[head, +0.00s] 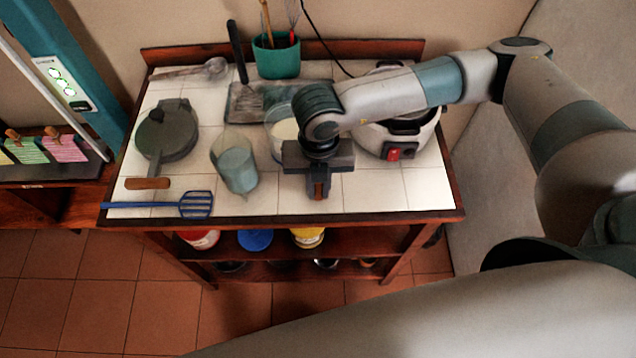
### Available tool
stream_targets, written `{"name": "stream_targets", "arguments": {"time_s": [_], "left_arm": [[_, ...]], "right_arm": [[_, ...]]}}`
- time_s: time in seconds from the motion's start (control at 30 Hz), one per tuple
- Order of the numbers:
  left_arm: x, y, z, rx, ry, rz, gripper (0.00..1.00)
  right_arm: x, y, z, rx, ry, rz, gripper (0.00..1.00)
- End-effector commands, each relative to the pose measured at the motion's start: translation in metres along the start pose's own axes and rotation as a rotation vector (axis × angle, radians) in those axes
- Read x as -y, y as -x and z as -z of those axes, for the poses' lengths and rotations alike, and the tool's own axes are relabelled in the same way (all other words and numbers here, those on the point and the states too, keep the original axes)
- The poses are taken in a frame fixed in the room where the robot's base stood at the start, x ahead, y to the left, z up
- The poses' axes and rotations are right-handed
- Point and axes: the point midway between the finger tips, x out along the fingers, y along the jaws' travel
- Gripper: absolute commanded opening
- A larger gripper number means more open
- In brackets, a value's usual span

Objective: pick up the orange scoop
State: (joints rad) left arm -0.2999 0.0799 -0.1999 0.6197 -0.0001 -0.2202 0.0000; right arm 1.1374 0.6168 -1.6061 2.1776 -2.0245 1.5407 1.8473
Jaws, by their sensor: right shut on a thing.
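My right gripper (318,192) is over the front middle of the white tiled table top, pointing down. It is shut on a small orange-brown piece (318,184) that shows between its fingers. This looks like part of the orange scoop; the gripper and wrist hide the rest. I cannot tell whether it touches the tiles or is lifted. My left gripper is not in view.
A white cooker (403,140) stands right, a green utensil pot (276,58) behind. Front-right tiles are clear.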

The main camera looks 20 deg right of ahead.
Motion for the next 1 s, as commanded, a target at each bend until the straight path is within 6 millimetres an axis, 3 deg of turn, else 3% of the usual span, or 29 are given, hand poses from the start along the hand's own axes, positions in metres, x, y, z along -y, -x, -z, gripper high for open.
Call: {"name": "stream_targets", "arguments": {"time_s": [0.33,0.57,1.0], "left_arm": [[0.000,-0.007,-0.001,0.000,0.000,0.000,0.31],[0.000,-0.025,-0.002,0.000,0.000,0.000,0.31],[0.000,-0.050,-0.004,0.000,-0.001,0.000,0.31]], "right_arm": [[-0.001,0.007,0.000,0.001,0.000,-0.002,0.00],[-0.001,0.034,-0.001,0.003,0.002,-0.005,0.00],[0.047,0.074,0.037,0.002,0.001,-0.003,0.00]]}}
